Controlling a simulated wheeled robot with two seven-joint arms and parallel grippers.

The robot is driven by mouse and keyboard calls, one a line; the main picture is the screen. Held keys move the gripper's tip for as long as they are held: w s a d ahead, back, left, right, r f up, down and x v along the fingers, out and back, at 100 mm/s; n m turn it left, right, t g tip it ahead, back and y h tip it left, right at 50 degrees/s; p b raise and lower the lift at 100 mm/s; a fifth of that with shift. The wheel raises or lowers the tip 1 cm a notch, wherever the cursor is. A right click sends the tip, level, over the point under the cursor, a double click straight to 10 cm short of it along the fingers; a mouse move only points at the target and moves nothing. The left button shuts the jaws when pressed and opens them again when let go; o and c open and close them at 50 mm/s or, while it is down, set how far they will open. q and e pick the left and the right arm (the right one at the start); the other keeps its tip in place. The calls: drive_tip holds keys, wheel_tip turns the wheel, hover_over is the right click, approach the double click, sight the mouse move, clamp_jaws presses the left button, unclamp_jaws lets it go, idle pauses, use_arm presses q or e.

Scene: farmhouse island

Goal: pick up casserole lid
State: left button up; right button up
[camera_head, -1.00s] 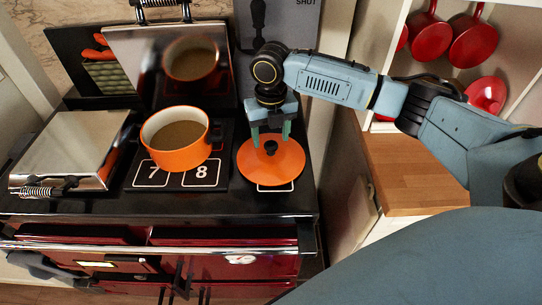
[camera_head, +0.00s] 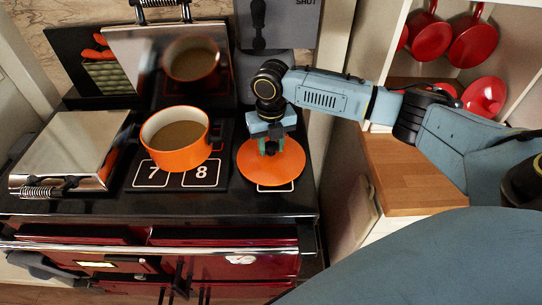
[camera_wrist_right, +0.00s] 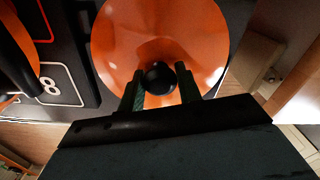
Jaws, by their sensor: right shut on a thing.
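The orange casserole lid (camera_head: 271,172) lies flat on the dark stove top, to the right of the orange casserole pot (camera_head: 176,157). My right gripper (camera_head: 270,149) is over the middle of the lid, shut on its black knob. In the right wrist view the knob (camera_wrist_right: 158,78) sits between the two green fingers (camera_wrist_right: 160,90), with the lid (camera_wrist_right: 160,35) spread out beneath. The open pot holds a brown liquid. My left gripper is not clearly seen; a grey-blue part of mine shows at the lower left edge.
A closed shiny hob cover (camera_head: 75,148) is left of the pot, and a raised one (camera_head: 165,60) stands behind it. A wooden counter (camera_head: 412,175) lies to the right, under shelves with red pans (camera_head: 474,42). The stove's front rail (camera_head: 160,246) runs along the front.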

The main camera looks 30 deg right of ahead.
sight(271, 143)
wheel_tip(271, 143, up, 10)
drive_tip(key=shift+r, duration=0.1)
idle(0.5)
idle(0.4)
